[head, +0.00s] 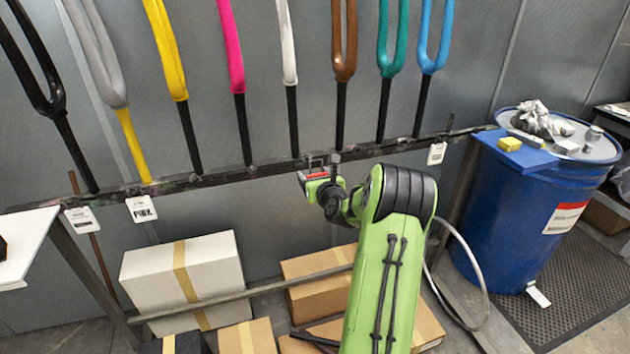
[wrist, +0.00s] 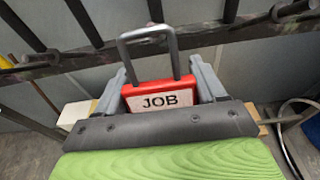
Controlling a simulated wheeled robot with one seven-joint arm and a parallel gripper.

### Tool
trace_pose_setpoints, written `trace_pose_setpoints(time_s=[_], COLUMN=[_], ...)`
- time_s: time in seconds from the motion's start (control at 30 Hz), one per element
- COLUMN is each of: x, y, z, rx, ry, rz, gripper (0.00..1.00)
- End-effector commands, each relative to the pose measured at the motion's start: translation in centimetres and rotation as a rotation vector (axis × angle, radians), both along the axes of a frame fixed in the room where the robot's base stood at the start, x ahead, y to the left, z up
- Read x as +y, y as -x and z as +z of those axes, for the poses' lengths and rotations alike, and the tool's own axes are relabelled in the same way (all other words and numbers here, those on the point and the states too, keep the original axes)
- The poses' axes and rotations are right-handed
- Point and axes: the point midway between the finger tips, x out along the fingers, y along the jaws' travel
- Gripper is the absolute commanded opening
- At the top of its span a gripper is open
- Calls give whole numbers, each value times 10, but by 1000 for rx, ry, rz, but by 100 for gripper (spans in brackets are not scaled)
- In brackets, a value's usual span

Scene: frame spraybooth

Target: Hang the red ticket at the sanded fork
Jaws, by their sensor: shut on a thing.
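My gripper (head: 316,173) is shut on the red ticket (head: 317,175), in front of the rail near its middle. In the wrist view the ticket (wrist: 160,99) sits between the grey fingers, upright, with a white JOB label and a grey wire loop standing above it. The loop is close to the rail in the picture; I cannot tell whether it touches. Several forks stand in a row on the rail: black (head: 38,80), dull grey with a yellow stem (head: 97,50), yellow (head: 166,50), pink (head: 231,45), white (head: 287,40), brown (head: 344,45), teal (head: 391,40), blue (head: 433,40). No fork is labelled sanded.
White tags hang on the rail (head: 225,174) below the black fork (head: 82,220), below the grey fork (head: 141,208) and near the right end (head: 437,153). Boxes (head: 185,275) stand below. A blue drum (head: 520,200) stands at right. A white surface (head: 25,248) juts in at left.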

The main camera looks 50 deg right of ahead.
Motion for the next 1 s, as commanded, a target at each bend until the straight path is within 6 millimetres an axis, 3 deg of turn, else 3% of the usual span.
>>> trace_pose_setpoints(time_s=[1.0], x=[-33], y=[-62], z=[-7], rx=[0], ry=[1], rz=[1], gripper=[40])
